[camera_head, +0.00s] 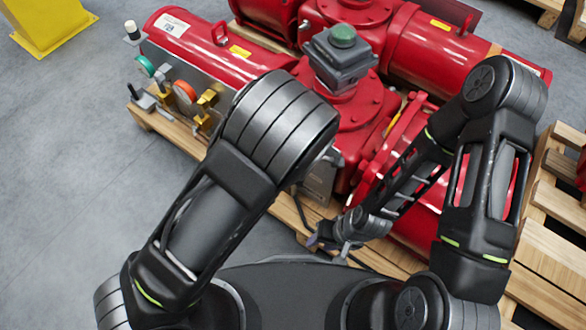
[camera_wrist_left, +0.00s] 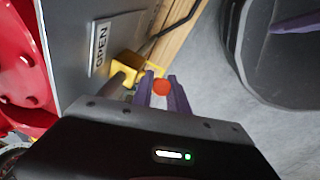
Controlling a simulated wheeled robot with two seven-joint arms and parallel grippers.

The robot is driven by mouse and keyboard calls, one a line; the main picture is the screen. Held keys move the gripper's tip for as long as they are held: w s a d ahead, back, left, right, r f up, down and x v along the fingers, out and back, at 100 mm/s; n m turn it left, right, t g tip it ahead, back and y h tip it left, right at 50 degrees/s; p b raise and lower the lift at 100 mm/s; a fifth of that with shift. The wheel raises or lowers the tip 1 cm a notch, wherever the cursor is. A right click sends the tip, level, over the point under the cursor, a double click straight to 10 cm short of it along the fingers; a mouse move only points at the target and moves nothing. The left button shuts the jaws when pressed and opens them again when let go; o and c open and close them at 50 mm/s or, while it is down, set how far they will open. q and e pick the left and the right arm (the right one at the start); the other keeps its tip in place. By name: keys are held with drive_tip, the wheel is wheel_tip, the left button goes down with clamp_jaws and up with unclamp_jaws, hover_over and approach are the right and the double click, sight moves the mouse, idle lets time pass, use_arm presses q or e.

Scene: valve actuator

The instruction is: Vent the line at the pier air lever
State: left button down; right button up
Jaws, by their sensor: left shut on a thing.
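In the left wrist view, my left gripper (camera_wrist_left: 161,90) has its purple fingers shut on a small orange-red knob (camera_wrist_left: 161,87), which shows between the fingertips. The knob is beside a yellow fitting (camera_wrist_left: 128,68) on a grey panel with an OPEN plate (camera_wrist_left: 100,47). I take the knob for the end of the air lever; the rest of the lever is hidden. In the head view my left arm hides the left gripper and the knob. My right gripper (camera_head: 318,241) is low in the middle of the head view, apart from the knob; its jaws are too small to read.
The big red valve actuator (camera_head: 215,58) stands on wooden pallets. A grey box with a green top (camera_head: 343,36) sits on it. Green and orange handles (camera_head: 185,92) and brass valves are on its left end. Grey floor (camera_head: 60,150) is clear at left. Another pallet (camera_head: 545,240) is at right.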

idle(0.3)
use_arm(q)
drive_tip(key=c, duration=1.3)
unclamp_jaws()
drive_tip(key=p+v, duration=0.1)
drive_tip(key=v, duration=0.6)
drive_tip(key=shift+r+p, duration=0.3)
drive_tip(key=shift+p, duration=0.05)
drive_tip(key=shift+s, duration=0.1)
